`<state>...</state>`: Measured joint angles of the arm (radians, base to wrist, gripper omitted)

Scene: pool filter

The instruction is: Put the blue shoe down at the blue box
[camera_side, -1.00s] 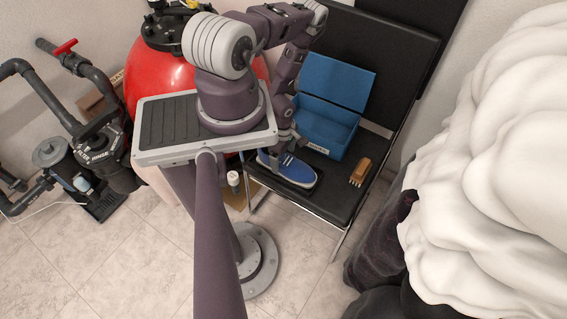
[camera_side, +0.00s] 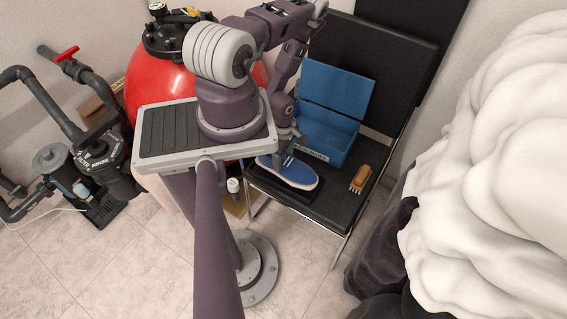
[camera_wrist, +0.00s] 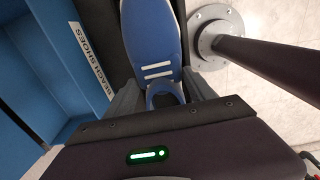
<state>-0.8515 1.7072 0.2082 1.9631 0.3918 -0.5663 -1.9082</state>
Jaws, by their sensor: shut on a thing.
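The blue shoe (camera_side: 297,174) has a white sole edge and is at the front left of the black chair seat, in front of the blue box. In the wrist view the shoe (camera_wrist: 152,35) points away from me, with two white stripes across it. My gripper (camera_side: 284,153) is shut on its rear end, which also shows between the fingers in the wrist view (camera_wrist: 165,92). I cannot tell whether the sole touches the surface below. The blue box (camera_side: 322,141) stands open behind the shoe, its lid raised. Its front label (camera_wrist: 90,60) reads "BEACH SHOES".
A brush with a wooden back (camera_side: 362,177) lies right of the shoe on the black chair seat (camera_side: 335,205). A red tank (camera_side: 158,85) stands behind my arm. A puffy white form (camera_side: 490,150) fills the right side.

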